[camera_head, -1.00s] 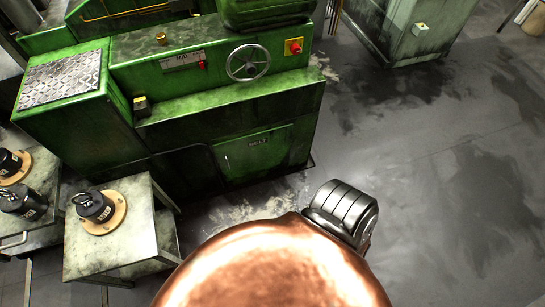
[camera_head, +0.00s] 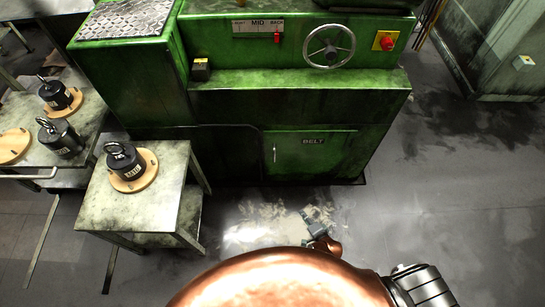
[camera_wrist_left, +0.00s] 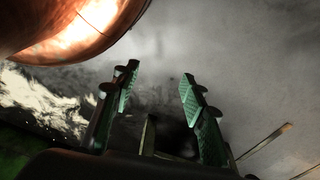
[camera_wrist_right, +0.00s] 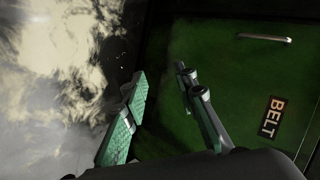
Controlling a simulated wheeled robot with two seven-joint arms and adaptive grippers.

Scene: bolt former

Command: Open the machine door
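The green door (camera_head: 330,155) marked BELT is set low in the front of the green machine (camera_head: 290,100) and looks shut. Its thin pale handle (camera_head: 274,153) is near the door's left edge. In the right wrist view the door (camera_wrist_right: 225,65) fills the right side, with its handle (camera_wrist_right: 265,38) at the top. My right gripper (camera_head: 312,226) is in front of the machine, below the door in the head view. Its fingers (camera_wrist_right: 162,75) are apart, empty and clear of the handle. My left gripper (camera_wrist_left: 158,80) is open and empty over the floor, hidden in the head view.
A metal table (camera_head: 125,205) with a black weight (camera_head: 125,160) on a wooden disc stands left of the door. Another table with more weights is further left. A handwheel (camera_head: 330,46) and red button (camera_head: 385,41) are above. The floor (camera_head: 440,190) at right is free.

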